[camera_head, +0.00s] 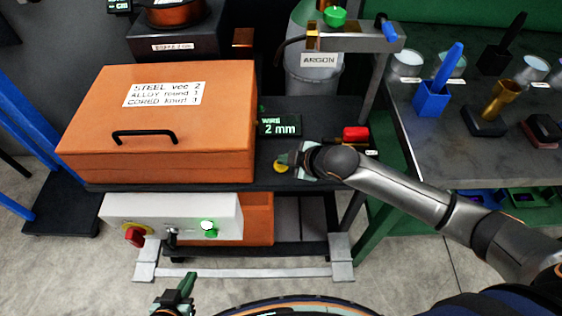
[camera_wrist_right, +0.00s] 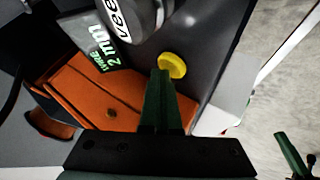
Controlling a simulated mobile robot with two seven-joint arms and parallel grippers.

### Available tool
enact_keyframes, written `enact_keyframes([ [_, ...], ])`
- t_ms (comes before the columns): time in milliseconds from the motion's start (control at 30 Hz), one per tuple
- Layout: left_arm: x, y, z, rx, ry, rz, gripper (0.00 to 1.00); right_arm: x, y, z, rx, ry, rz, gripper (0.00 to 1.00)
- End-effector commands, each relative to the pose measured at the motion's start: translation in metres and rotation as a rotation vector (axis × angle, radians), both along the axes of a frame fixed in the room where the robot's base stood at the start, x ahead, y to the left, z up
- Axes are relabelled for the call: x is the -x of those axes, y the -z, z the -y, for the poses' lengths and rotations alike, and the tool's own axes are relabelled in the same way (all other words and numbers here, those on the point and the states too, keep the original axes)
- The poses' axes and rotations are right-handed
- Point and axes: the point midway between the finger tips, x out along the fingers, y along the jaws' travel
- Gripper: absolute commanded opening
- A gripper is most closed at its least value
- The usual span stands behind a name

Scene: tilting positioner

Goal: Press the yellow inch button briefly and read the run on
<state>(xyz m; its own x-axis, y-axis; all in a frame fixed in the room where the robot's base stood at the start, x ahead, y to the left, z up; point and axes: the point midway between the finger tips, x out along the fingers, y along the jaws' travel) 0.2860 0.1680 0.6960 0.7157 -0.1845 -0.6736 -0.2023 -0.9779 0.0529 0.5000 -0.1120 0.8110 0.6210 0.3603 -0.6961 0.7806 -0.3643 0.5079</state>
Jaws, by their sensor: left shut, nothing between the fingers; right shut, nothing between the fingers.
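The yellow inch button (camera_head: 280,167) sits on the dark top to the right of the orange box. It also shows in the right wrist view (camera_wrist_right: 172,65), just beyond the fingertips. My right gripper (camera_head: 290,160) is shut and empty, with its tips right beside the button. I cannot tell whether they touch it. The display (camera_head: 281,125) behind the button reads "WIRE 2 mm" in green and shows tilted in the right wrist view (camera_wrist_right: 103,45). My left gripper (camera_head: 182,290) is shut and empty, low at the front, clear of the machine.
The orange lidded box (camera_head: 200,110) with a black handle fills the left of the top. A white control panel (camera_head: 170,215) with a red knob and a lit green button is below. A red-capped item (camera_head: 355,134) lies behind my right arm. A grey bench (camera_head: 450,140) stands right.

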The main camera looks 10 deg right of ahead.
Motion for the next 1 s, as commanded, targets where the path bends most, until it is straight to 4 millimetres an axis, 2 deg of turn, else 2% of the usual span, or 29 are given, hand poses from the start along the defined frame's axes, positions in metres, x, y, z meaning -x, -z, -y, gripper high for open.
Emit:
enact_keyframes([
  [600,0.000,-0.001,0.000,0.000,0.000,0.000,0.00,0.001,0.001,0.000,0.002,0.001,-0.003,0.00],
  [1000,0.000,-0.022,0.000,0.000,0.000,0.000,0.00,0.000,-0.017,0.000,0.001,0.000,-0.001,0.00],
])
